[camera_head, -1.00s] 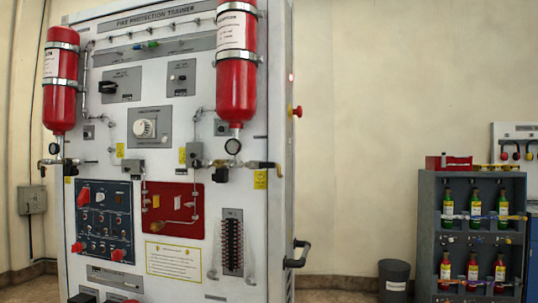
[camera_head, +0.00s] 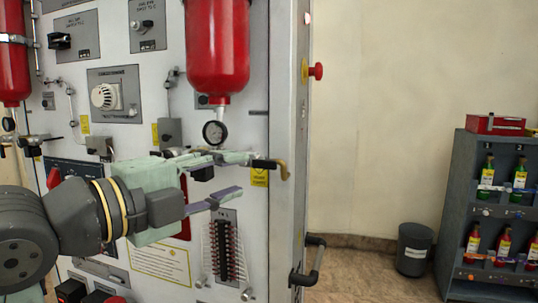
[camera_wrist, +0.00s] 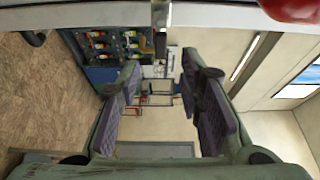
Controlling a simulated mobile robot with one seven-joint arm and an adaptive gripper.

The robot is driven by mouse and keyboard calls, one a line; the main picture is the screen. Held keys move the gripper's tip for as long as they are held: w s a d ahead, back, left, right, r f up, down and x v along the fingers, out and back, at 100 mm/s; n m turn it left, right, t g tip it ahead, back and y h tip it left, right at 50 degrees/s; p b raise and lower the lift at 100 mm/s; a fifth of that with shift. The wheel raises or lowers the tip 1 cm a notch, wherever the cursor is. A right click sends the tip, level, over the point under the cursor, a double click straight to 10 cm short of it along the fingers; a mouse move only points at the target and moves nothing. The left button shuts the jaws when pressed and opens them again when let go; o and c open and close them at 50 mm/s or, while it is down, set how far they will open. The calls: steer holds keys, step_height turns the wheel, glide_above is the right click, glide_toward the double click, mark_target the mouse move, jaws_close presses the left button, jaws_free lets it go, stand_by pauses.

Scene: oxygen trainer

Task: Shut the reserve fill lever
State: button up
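A dark-handled lever (camera_head: 263,164) sticks out to the right at the valve under the right red cylinder (camera_head: 218,50), beside a brass elbow (camera_head: 283,170). It appears to be the reserve fill lever; I cannot read its label. My gripper (camera_head: 243,174) is open in front of the panel, one finger above the other, pointing right. Its upper finger overlaps the valve line in the picture and hides part of it. In the wrist view my gripper (camera_wrist: 160,75) shows empty space between its purple pads. A dark bar (camera_wrist: 160,45) hangs at the top there, probably the lever. Contact cannot be told.
A round gauge (camera_head: 214,132) sits just above the valve. A yellow label (camera_head: 259,178) is below the lever. A black handle (camera_head: 308,262) juts from the cabinet's right side.

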mark_target(266, 165)
steer(key=p+x, duration=0.2)
steer(key=x, duration=0.7)
steer(key=shift+d+p, duration=0.1)
steer(key=shift+p, duration=0.25)
steer(key=shift+c, duration=0.3)
jaws_close()
